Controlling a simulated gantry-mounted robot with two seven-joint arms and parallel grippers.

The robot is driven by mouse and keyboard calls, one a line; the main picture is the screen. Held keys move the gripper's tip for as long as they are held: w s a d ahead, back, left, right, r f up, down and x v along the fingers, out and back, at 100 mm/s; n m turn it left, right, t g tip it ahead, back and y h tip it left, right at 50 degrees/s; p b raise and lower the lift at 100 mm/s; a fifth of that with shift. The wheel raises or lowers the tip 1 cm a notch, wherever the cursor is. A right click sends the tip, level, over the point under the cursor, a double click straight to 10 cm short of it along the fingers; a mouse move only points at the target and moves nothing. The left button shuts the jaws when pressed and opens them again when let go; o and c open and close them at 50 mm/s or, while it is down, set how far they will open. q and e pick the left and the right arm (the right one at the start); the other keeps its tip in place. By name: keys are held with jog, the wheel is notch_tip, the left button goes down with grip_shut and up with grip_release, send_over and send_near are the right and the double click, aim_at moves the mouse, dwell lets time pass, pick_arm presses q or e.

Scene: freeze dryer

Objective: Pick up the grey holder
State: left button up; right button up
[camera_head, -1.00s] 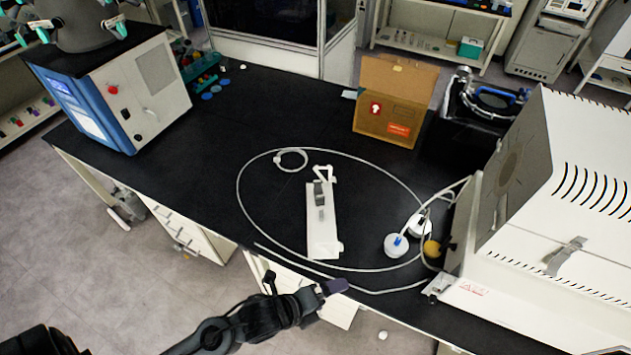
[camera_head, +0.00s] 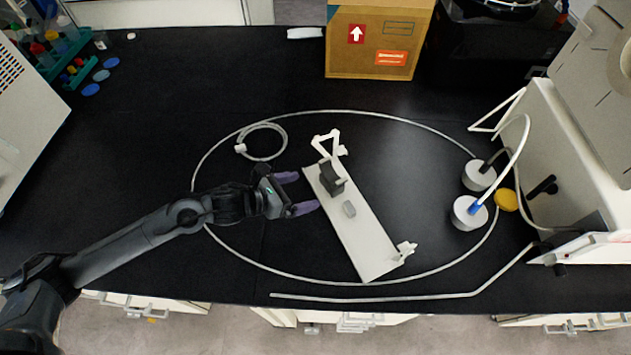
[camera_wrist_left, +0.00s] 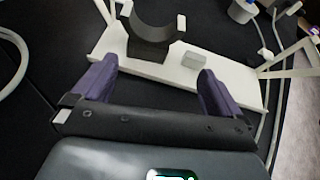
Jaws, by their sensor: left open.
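The grey holder (camera_head: 331,179) is a small dark grey cradle with a curved top. It stands on a long white plate (camera_head: 368,248) with white brackets at both ends. In the left wrist view the holder (camera_wrist_left: 152,42) shows its U-shaped opening, just ahead of the fingers. A small light grey block (camera_head: 349,208) sits beside it on the plate. My left gripper (camera_head: 297,193) is open with purple fingertips, at the left edge of the plate, with nothing between the fingers. The left gripper also shows in the left wrist view (camera_wrist_left: 155,88). My right gripper is not in view.
A white tube (camera_head: 225,255) loops on the black bench (camera_head: 200,100) around the plate. Two white-capped bottles (camera_head: 468,213) and a yellow cap (camera_head: 506,200) stand at right beside a white machine. A cardboard box (camera_head: 372,45) stands behind.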

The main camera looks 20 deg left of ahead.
aim_at(327, 181)
pick_arm(q)
jog(key=shift+w+a+f+b, duration=0.4)
jog(key=shift+w+f+b, duration=0.1)
jog(key=shift+f+b, duration=0.25)
jog(key=shift+w+d+m+t+b, duration=0.3)
jog(key=shift+w+d+b, duration=0.2)
jog(key=shift+b, duration=0.2)
jog(key=shift+w, duration=0.6)
jog(key=x, duration=0.3)
jog(key=shift+w+d+b, duration=0.15)
jog(key=shift+w+b, duration=0.05)
jog(key=shift+b, duration=0.2)
jog(key=shift+w+d+f, duration=0.25)
jog(key=shift+w+d, duration=0.05)
jog(key=shift+w, duration=0.05)
jog(key=shift+w+d+f, duration=0.15)
jog(key=shift+w+f, duration=0.2)
jog(key=shift+w, duration=0.05)
jog(key=b+x, duration=0.1)
jog(key=x, duration=0.2)
jog(key=shift+d+f, duration=0.2)
jog(key=shift+w+d+f, duration=0.15)
jog(key=shift+w, duration=0.2)
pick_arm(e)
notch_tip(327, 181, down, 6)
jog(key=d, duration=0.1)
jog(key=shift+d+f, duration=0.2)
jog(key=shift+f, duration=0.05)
